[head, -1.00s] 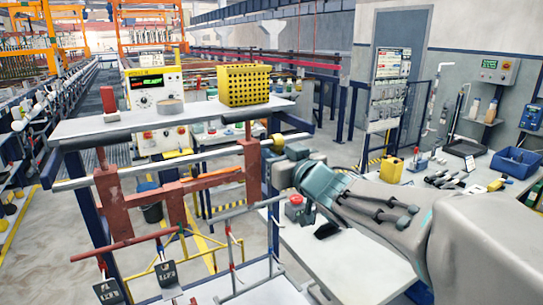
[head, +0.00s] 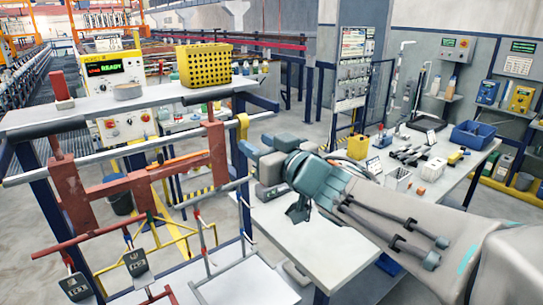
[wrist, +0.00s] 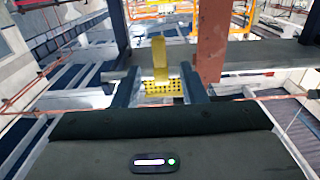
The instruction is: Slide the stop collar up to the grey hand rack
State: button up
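The yellow stop collar (head: 243,126) sits at the right end of the pale horizontal rail (head: 100,158) in the head view. In the wrist view a yellow upright piece (wrist: 159,60), which looks like the collar, shows between the fingers with gaps on both sides. My gripper (head: 255,146) is open, just right of and below the collar; its fingers also show in the wrist view (wrist: 160,88). A thin grey rod rack (head: 206,246) with red and blue parts is at lower centre; I cannot tell surely that it is the grey hand rack.
A red rack (head: 70,195) hangs along the rail to the left. A white table (head: 300,245) lies under my arm. A workbench with a blue bin (head: 472,135) is at right.

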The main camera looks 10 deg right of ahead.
jog(key=v, duration=0.7)
